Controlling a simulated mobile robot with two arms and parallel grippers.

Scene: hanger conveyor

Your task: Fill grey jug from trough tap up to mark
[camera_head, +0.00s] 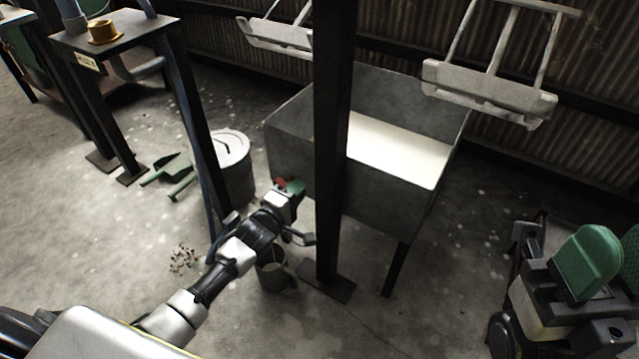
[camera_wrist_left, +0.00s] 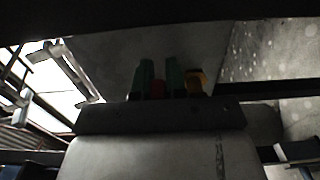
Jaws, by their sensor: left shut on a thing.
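The grey trough (camera_head: 380,185) stands on legs behind the black post and holds pale liquid (camera_head: 395,150). My left gripper (camera_head: 291,188) is at its near left lower side, shut on the small red tap handle (camera_head: 281,183). My right gripper is not in view.
A black post (camera_head: 331,140) with a foot plate stands close right of my left gripper. A lidded grey bin (camera_head: 235,175) and a green dustpan (camera_head: 165,170) are to the left. Hanging carriers (camera_head: 490,95) are above the trough. Green machinery (camera_head: 585,260) stands at the right.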

